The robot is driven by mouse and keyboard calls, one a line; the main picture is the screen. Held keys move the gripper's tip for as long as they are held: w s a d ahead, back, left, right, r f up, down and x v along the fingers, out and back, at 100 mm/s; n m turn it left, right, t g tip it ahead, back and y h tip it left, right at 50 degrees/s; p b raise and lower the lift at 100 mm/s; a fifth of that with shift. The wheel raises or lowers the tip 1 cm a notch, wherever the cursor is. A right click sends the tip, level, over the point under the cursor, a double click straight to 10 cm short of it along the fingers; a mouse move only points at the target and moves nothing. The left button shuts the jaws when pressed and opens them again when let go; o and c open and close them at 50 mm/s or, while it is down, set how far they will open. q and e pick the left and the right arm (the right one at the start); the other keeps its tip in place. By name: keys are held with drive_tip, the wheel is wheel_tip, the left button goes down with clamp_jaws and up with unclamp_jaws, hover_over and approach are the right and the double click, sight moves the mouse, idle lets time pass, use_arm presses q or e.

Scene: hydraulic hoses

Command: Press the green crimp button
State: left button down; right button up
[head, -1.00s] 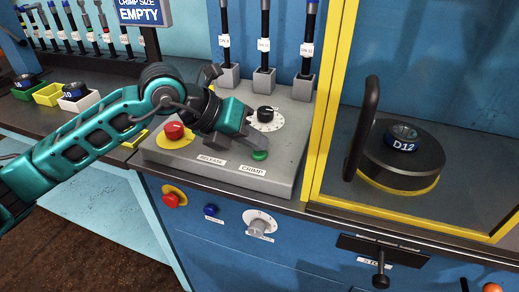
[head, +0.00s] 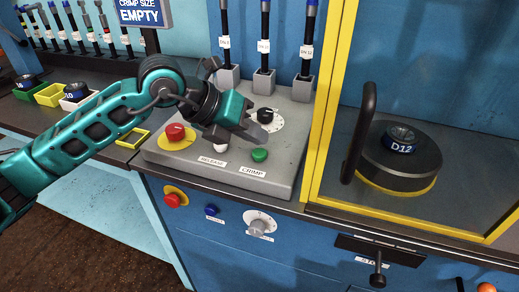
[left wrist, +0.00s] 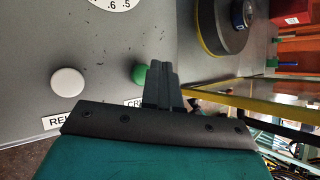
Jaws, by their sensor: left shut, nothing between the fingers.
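The green crimp button (head: 260,155) sits on the grey control box (head: 225,180), above the CRIMP label (head: 252,171). My left gripper (head: 262,135) is shut and empty, and its fingertips are just behind the button, apart from it in the head view. In the left wrist view the green button (left wrist: 139,74) shows beside the shut fingers (left wrist: 162,68), partly hidden by them. The white release button (head: 220,147) is left of the green one and also shows in the left wrist view (left wrist: 67,82). My right gripper does not show.
A red stop button (head: 175,132) on a yellow disc and a black dial (head: 265,115) share the box. A yellow-framed glass door (head: 325,110) stands at right, with a D12 die (head: 400,140) behind it. A sign (head: 140,12) reads EMPTY.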

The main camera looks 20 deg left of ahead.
sight(254, 153)
use_arm(q)
drive_tip(key=shift+r+p, duration=1.55)
drive_tip(key=shift+r, duration=0.85)
